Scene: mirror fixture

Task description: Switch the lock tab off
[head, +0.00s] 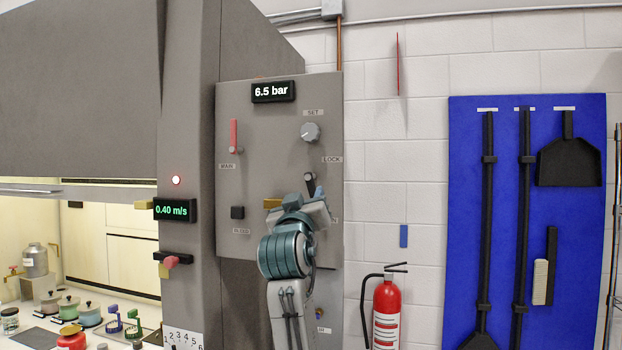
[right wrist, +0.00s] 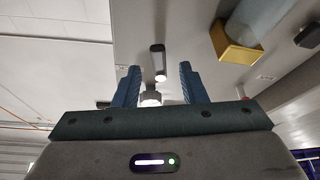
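The lock tab (head: 309,181) is a small dark lever under the LOCK label on the grey panel (head: 280,120). In the right wrist view the tab (right wrist: 157,55) shows as a black bar with a pale end, just past the fingertips. My right gripper (head: 316,191) is up against the panel area beside the tab and partly hides it. In the right wrist view my right gripper (right wrist: 158,72) is open, with its two blue fingers apart and nothing clearly held. Whether a finger touches the tab cannot be told. My left gripper is not in view.
A grey SET knob (head: 310,132) is above the tab. A red MAIN lever (head: 234,135) and black BLEED button (head: 237,212) are to the left. A yellow part (right wrist: 238,52) sits near my right gripper. A fire extinguisher (head: 387,310) stands right of the panel.

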